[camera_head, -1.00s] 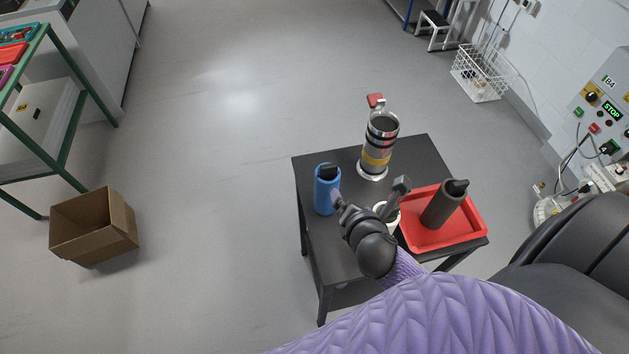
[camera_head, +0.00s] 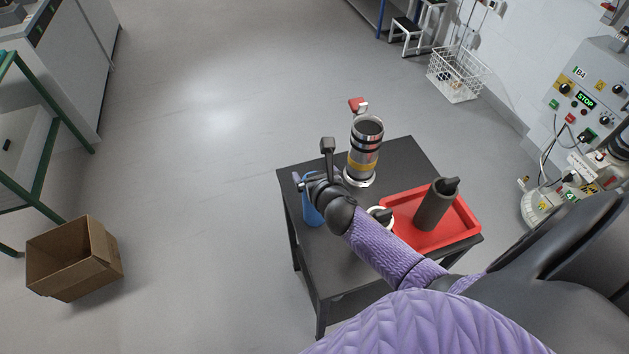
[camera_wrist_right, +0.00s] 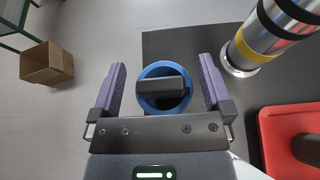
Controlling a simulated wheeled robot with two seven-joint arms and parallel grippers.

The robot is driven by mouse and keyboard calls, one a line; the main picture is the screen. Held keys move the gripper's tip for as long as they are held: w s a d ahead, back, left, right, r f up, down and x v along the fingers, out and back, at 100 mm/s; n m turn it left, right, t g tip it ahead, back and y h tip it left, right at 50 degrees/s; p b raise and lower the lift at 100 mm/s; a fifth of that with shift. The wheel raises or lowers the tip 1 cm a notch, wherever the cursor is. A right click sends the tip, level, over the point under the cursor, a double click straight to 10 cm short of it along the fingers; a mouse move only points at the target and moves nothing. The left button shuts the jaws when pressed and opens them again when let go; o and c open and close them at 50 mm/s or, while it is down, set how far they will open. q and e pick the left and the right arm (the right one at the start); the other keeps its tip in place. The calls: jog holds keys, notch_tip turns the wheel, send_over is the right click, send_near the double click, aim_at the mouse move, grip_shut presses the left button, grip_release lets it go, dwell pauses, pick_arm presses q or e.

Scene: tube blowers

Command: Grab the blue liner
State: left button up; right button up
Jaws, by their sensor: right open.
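The blue liner (camera_head: 310,211) is a blue cylinder standing upright at the left edge of the black table (camera_head: 338,270). In the right wrist view, the blue liner (camera_wrist_right: 147,83) shows as a round blue rim around a black piece in its top. My right gripper (camera_head: 312,166) is above it and partly hides it in the head view. In the right wrist view, my right gripper (camera_wrist_right: 163,75) is open, with one purple-lined finger on each side of the liner and gaps between. My left gripper is not in view.
A metal cylinder with a yellow band (camera_head: 364,158) stands just right of the liner. A red tray (camera_head: 457,228) holds a dark grey bottle (camera_head: 434,205). A white round object (camera_head: 380,217) is partly hidden by my arm. A cardboard box (camera_head: 73,260) sits on the floor.

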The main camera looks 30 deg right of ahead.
grip_shut()
dwell(0.4)
